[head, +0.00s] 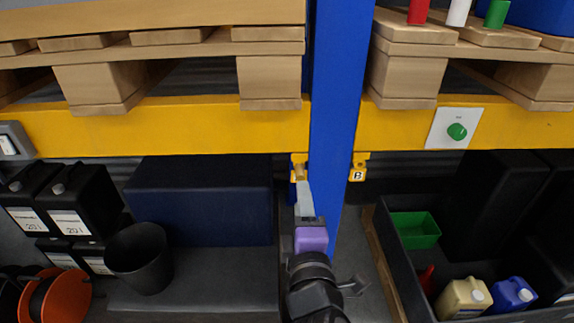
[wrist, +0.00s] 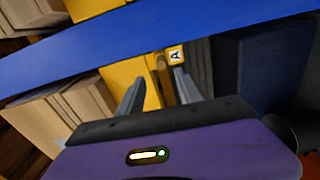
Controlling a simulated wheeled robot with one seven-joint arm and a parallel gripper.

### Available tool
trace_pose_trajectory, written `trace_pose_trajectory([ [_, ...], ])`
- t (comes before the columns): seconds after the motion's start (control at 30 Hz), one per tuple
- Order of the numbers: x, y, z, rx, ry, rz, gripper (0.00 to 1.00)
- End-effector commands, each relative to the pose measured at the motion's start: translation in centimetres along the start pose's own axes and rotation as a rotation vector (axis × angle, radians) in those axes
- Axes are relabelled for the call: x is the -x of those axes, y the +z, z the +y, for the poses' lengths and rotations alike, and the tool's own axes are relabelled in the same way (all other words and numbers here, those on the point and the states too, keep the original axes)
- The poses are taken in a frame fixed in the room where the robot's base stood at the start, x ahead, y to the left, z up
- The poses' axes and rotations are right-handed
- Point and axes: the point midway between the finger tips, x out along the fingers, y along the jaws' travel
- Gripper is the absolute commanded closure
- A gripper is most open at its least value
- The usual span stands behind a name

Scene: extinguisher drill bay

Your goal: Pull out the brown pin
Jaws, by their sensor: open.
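My gripper (head: 305,192) reaches up to the left side of the blue post, just below a yellow bracket (head: 299,160) on the yellow beam. In the wrist view my gripper (wrist: 158,84) is open, with its two grey fingers apart. Between and beyond the fingertips is a narrow brownish-yellow piece (wrist: 161,68), which may be the brown pin, beside a small tag marked A (wrist: 175,55). I cannot tell whether the fingers are around it or short of it. No pin is clear in the head view; the gripper partly covers that spot.
The blue post (head: 340,120) stands close right of my gripper. A tag marked B (head: 357,175) hangs on its other side. The yellow beam (head: 200,125) carries pallets above. Below are a dark blue box (head: 200,200), a black bin (head: 140,258) and a dark tray (head: 410,290).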

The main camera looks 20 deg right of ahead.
Motion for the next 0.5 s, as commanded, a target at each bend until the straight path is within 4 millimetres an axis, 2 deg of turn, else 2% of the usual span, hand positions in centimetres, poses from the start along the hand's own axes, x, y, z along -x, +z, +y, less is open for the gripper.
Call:
trace_pose_trajectory([
  [0.5,-0.10,0.40,-0.28,0.044,-0.013,-0.014,0.58],
])
